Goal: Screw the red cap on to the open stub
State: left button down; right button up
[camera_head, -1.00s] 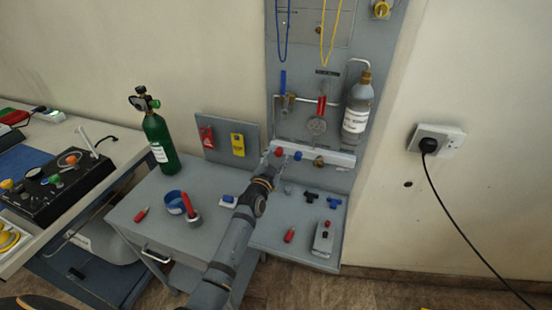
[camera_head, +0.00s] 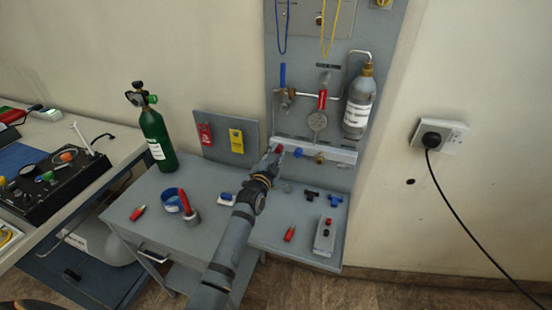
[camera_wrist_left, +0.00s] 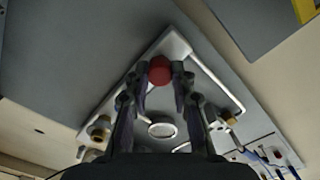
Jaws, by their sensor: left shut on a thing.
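The red cap (camera_head: 279,149) is at the left end of the pale rail (camera_head: 340,156) low on the wall panel. My left gripper (camera_head: 274,152) is shut on it. In the left wrist view the red cap (camera_wrist_left: 159,70) sits between the fingertips, in front of the metal rail's end. The stub behind the cap is hidden, and I cannot tell how far the cap is on. A blue cap (camera_head: 298,153) and a brass fitting (camera_head: 320,159) stand further right along the rail. My right gripper is not in view.
Below the rail, a grey bench holds black and blue fittings (camera_head: 312,195), a red item (camera_head: 290,233) and a small grey box (camera_head: 324,236). A gauge (camera_head: 317,121) and a labelled bottle (camera_head: 359,105) hang above. A green cylinder (camera_head: 155,137) stands left.

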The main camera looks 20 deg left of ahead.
pick_arm(q)
jog(key=shift+f+m+b, duration=0.25)
jog(key=shift+m+b, duration=0.35)
jog(key=shift+m, duration=0.1)
jog(key=shift+m+b, duration=0.35)
jog(key=shift+m, duration=0.35)
jog(key=shift+r+m, duration=0.15)
jog(key=shift+m, duration=0.25)
jog(key=shift+r, duration=0.1)
